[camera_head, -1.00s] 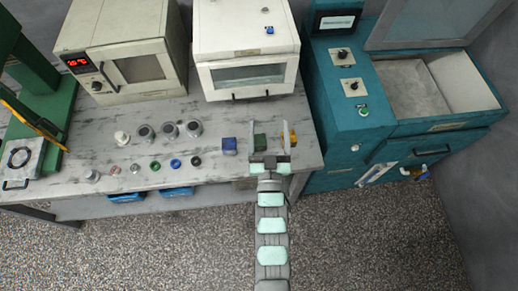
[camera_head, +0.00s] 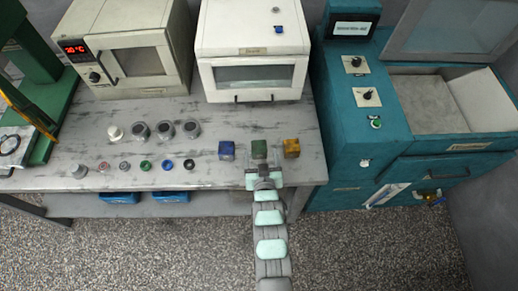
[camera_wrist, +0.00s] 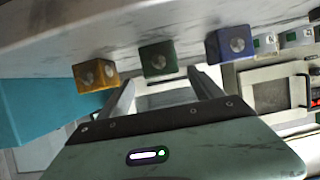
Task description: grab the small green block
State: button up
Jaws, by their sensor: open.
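The small green block (camera_head: 259,149) stands on the grey marbled table near its front edge, between a blue block and a yellow block. My gripper (camera_head: 263,172) is just in front of it in the head view, at the table's front edge, open and empty. In the wrist view the green block (camera_wrist: 158,59) shows beyond the open fingers (camera_wrist: 165,83), roughly centred in the gap between them. The fingers appear apart from the block.
The blue block (camera_head: 227,150) is left of the green one and the yellow block (camera_head: 291,148) right, with narrow gaps. Several round parts (camera_head: 165,130) lie further left. A white cabinet (camera_head: 252,75) stands behind, and a teal machine (camera_head: 352,130) is at the right.

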aim_at(259, 150)
jog(key=shift+x, duration=2.65)
jog(key=shift+a, duration=0.15)
jog(key=shift+s, duration=0.1)
jog(key=shift+c, duration=0.4)
grip_shut()
